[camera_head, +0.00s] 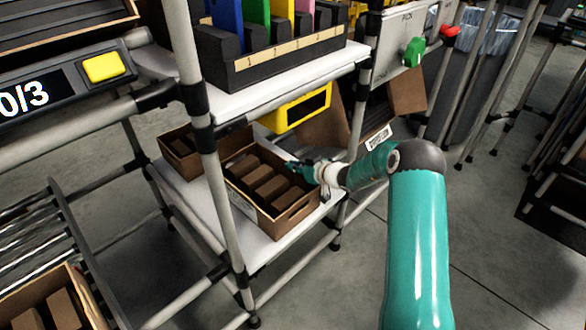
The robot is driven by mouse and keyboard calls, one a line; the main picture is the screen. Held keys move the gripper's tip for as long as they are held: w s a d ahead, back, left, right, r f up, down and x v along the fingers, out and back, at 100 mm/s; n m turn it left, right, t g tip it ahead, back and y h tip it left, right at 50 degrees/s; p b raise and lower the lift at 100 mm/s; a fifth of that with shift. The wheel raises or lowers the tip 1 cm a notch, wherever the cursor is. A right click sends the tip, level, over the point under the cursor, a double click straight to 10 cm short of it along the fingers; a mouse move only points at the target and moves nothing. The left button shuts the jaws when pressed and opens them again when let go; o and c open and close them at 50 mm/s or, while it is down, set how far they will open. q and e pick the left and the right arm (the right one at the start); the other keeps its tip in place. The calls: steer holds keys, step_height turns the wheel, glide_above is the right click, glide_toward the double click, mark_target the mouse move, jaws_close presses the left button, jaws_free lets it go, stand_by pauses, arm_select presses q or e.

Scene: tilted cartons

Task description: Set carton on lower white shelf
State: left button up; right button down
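An open brown carton (289,222) with several dark brown blocks in it is at the front of the lower white shelf (243,246). It looks roughly level with the shelf; whether its whole base touches the shelf is hard to tell. My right gripper (297,168) is at the carton's far right rim, at the end of my teal arm. Its fingers are small and dark there, and I cannot tell whether they close on the rim. My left gripper is not in view.
Another brown carton (180,156) sits behind on the same shelf. A grey rack post (214,180) stands in front. The upper white shelf (285,82) holds a dark bin above. A carton of blocks (84,291) is at lower left. Bare shelf shows along the left front.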

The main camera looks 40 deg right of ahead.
steer(key=shift+f, duration=0.1)
steer(key=c, duration=1.3)
jaws_free()
steer(key=p+v, duration=0.1)
steer(key=v, duration=1.1)
